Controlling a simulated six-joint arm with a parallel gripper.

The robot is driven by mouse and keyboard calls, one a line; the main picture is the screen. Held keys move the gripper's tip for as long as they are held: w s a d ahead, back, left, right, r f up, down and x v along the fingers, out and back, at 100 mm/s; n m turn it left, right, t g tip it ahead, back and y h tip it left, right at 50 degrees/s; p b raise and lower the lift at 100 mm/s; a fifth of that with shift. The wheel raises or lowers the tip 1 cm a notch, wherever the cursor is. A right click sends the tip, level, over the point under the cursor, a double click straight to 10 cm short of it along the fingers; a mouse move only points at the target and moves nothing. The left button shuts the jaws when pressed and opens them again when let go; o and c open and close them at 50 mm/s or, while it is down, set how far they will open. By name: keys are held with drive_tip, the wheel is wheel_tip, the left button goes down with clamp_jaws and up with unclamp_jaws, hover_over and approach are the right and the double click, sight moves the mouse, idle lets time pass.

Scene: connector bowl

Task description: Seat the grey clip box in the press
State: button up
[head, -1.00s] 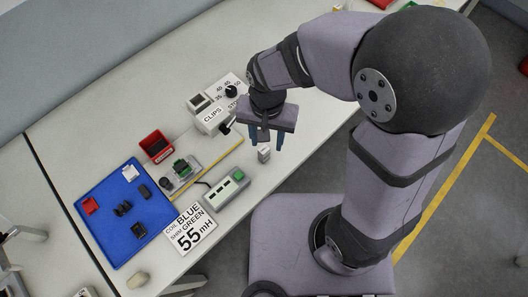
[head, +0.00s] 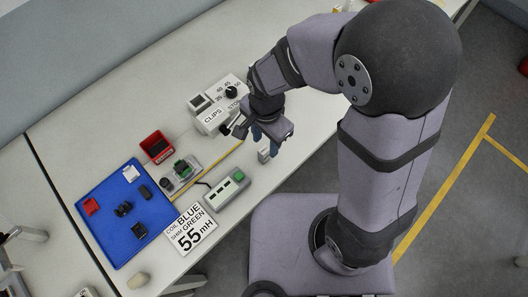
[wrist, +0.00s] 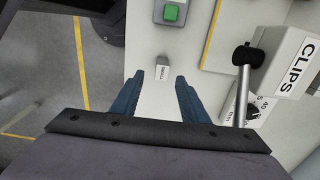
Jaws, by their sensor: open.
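A small light-grey box (head: 263,156), which I take for the clip box, stands alone on the bench. In the wrist view the box (wrist: 163,73) shows a small dark label and lies in line with the gap between my fingers. My gripper (head: 265,143) is open and empty, its blue fingers pointing down close to the box. Which device is the press is unclear; a small fixture (head: 193,161) holds a green part.
A white CLIPS unit (head: 211,121) with a black-knobbed lever and dial stands behind my gripper. A grey device with a green button (head: 239,175), a sign card (head: 190,245), a red bin (head: 154,138) and a blue mat (head: 95,222) with parts lie left. A yellow strip (head: 215,163) crosses the bench.

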sight(264, 150)
drive_tip(key=shift+s+f, duration=0.1)
drive_tip(key=shift+f, duration=0.05)
drive_tip(key=shift+a+f+p, duration=0.15)
drive_tip(key=shift+f+p, duration=0.25)
drive_tip(key=shift+f, duration=0.85)
drive_tip(key=shift+a+f+p, duration=0.1)
drive_tip(key=shift+f+p, duration=0.25)
drive_tip(key=shift+f, duration=0.85)
clamp_jaws()
